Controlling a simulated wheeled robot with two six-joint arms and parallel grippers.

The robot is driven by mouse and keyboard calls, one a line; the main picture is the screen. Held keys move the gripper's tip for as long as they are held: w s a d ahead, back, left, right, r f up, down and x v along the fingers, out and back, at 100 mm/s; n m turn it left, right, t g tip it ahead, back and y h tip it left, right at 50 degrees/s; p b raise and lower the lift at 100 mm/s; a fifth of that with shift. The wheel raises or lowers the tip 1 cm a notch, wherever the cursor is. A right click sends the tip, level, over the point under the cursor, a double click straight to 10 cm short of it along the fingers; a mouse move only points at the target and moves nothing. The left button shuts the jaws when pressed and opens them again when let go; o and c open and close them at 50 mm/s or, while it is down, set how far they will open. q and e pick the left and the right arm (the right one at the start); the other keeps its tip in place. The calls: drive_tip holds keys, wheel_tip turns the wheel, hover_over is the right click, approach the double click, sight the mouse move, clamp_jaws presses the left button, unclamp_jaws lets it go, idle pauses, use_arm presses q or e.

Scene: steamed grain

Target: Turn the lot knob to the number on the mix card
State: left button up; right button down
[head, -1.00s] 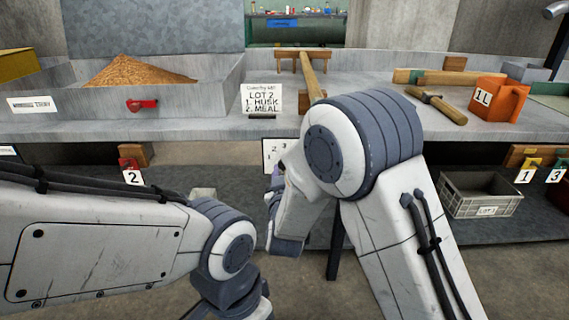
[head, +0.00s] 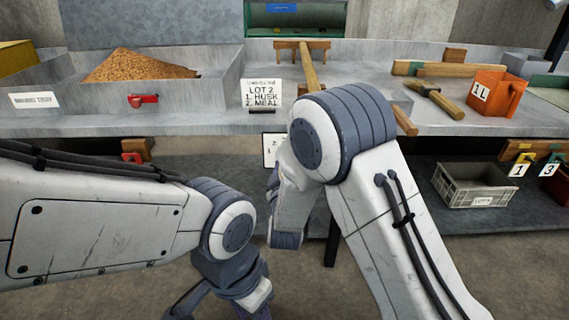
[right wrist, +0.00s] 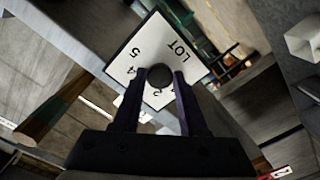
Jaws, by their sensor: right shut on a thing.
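The mix card (head: 262,95) stands on the bench ledge in the head view and reads LOT 2, 1. HUSK, 2. MEAL. The white lot plate (head: 270,153) shows below it, mostly hidden by my right arm. In the right wrist view the plate (right wrist: 185,48) shows LOT and numbers including 5, 4 and 2. The dark round lot knob (right wrist: 158,76) sits on it, between the fingertips of my right gripper (right wrist: 160,80), which is shut on it. I cannot make out a pointer. My left gripper (head: 225,303) is low in the head view, partly cut off, its fingers unclear.
A bin of brown grain (head: 140,68) with a red handle (head: 143,100) is at left. A wooden tool (head: 309,65), a brush (head: 436,99) and an orange 1L scoop (head: 497,93) lie on the bench. A grey crate (head: 474,185) is on the lower shelf.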

drive_tip(key=shift+s+f, duration=0.1)
drive_tip(key=shift+c, duration=2.3)
unclamp_jaws()
drive_tip(key=s+p, duration=0.2)
drive_tip(key=s, duration=0.8)
drive_tip(key=shift+s, duration=0.2)
